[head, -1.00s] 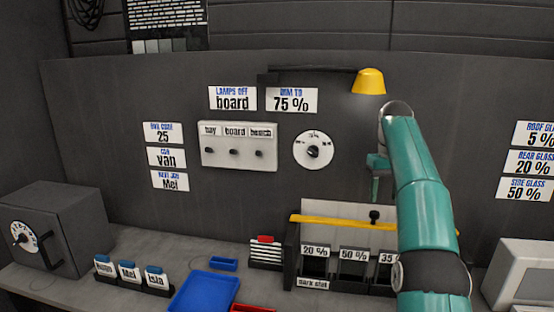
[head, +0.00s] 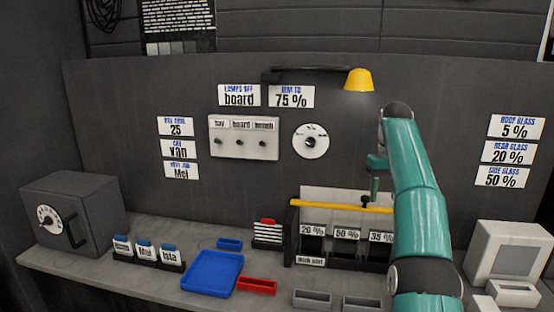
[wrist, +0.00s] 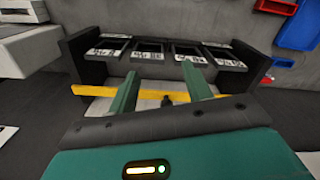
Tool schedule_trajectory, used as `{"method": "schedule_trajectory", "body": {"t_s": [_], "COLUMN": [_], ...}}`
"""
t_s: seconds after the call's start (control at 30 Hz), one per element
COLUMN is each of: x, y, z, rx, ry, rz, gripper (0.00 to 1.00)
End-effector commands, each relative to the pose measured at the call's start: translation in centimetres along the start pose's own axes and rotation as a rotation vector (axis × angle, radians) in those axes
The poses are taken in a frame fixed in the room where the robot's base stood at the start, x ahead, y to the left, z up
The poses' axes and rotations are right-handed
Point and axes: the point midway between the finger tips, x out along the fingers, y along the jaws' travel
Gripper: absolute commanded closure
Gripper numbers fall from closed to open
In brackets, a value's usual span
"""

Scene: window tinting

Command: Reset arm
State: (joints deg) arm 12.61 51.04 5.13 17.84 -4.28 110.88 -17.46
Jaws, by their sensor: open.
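My gripper (wrist: 160,95) is open in the wrist view, its two green fingers apart with nothing seen held between them. In the head view my gripper (head: 374,180) hangs from my teal arm at the right, close to the yellow bar (head: 330,205) of the slotted rack. The rack (head: 288,240) is dark with labelled slots reading 20 %, 50 % and 35 %. A black knob (wrist: 167,99) on the bar shows between the fingers in the wrist view. I cannot tell whether a finger touches the bar or knob. My arm hides the rack's right end in the head view.
A yellow lamp (head: 359,80) juts from the wall above my gripper. A switch panel (head: 243,150) and a dial (head: 311,141) are on the wall. A safe (head: 75,215), a blue tray (head: 211,273), a red bin (head: 257,286) and a white machine (head: 512,250) stand on the bench.

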Motion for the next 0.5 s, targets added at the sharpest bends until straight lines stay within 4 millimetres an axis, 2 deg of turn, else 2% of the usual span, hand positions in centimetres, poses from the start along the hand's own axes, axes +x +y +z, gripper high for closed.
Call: {"method": "schedule_trajectory", "body": {"t_s": [0.13,0.5], "x": [0.2,-3.4], "y": [0.0,-2.4], "z": [-0.2,0.8], "rx": [-0.002,-0.004], "ry": [-0.003,0.046], "rz": [-0.001,0.025], "gripper": [0.51,0.51]}}
